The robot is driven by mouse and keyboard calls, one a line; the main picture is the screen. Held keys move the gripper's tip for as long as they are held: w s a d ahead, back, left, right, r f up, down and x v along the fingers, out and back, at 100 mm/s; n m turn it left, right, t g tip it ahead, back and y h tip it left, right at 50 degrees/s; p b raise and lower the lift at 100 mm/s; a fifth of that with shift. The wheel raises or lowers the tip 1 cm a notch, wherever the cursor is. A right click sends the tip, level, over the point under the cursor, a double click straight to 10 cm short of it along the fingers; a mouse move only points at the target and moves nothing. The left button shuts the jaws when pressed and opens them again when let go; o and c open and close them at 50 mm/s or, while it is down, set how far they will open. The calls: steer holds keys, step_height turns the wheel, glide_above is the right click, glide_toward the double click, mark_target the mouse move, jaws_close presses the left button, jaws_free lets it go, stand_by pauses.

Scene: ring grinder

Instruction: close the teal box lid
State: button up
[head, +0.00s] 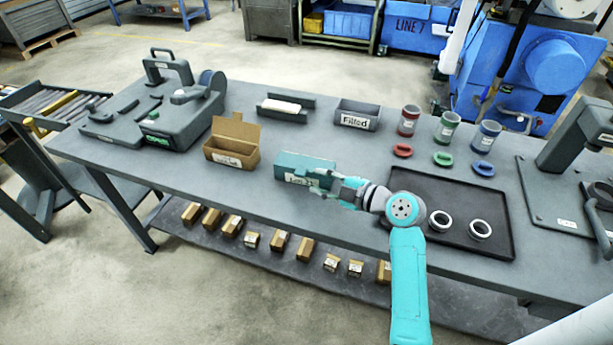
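The teal box (292,172) stands near the middle of the bench, with a pale label on its front. A flat teal surface (306,159) shows along its top and back. At this size I cannot tell whether this is the lid fully down or still partly raised. My gripper (322,181) reaches in from the right, low at the front right of the box, and hides that corner. It overlaps the box in the picture, but I cannot tell whether it touches. Its fingers are small and blend with the box, so their opening is unclear.
A cardboard box (230,158) with a raised flap stands left of the teal box. A "Filled" bin (357,115) and a holder with a white cylinder (282,106) stand behind. A dark tray (470,205) with rings lies right. Coloured cups and rings stand behind the tray.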

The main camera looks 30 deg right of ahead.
steer(key=shift+v, duration=1.75)
steer(key=shift+f, duration=0.1)
